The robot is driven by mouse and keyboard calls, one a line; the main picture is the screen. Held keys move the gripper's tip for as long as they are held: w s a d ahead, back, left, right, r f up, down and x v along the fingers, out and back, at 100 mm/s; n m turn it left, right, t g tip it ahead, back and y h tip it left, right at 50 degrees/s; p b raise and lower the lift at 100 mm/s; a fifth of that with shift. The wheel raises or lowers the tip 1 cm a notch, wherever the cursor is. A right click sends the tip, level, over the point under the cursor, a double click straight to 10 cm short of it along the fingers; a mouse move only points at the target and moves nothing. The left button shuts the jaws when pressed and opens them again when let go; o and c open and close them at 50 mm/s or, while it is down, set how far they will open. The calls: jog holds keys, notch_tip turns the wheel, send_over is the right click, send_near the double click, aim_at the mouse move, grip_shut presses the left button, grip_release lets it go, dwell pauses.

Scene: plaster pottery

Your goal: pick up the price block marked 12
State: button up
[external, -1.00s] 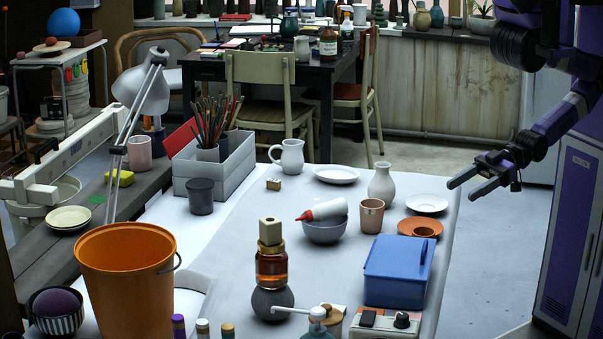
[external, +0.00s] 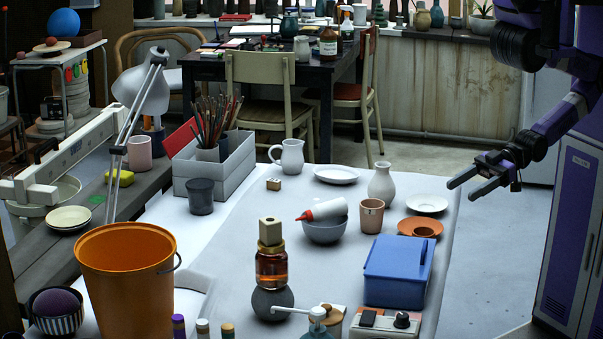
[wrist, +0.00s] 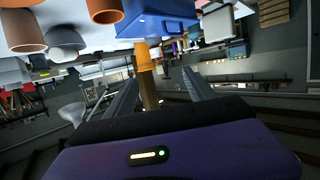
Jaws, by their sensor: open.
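A small pale wooden block (external: 273,184) lies on the table behind the grey bowl, with a dark mark too small to read. A second, larger wooden block (external: 270,231) sits on the amber jar (external: 272,266); I see no readable number on it. I cannot tell which one is marked 12. My gripper (external: 464,191) is open and empty, in the air by the table's right edge, far to the right of both blocks. In the wrist view its two fingers (wrist: 158,78) stand apart with nothing held between them, and I cannot make out either block there.
Between gripper and blocks stand a white vase (external: 382,186), a terracotta cup (external: 371,217), a white plate (external: 427,203), an orange saucer (external: 403,228) and a grey bowl (external: 326,233) holding a bottle (external: 327,209). A blue box (external: 398,270) is nearer. The table around the small block is clear.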

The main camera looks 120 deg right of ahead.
jog(key=c, duration=0.4)
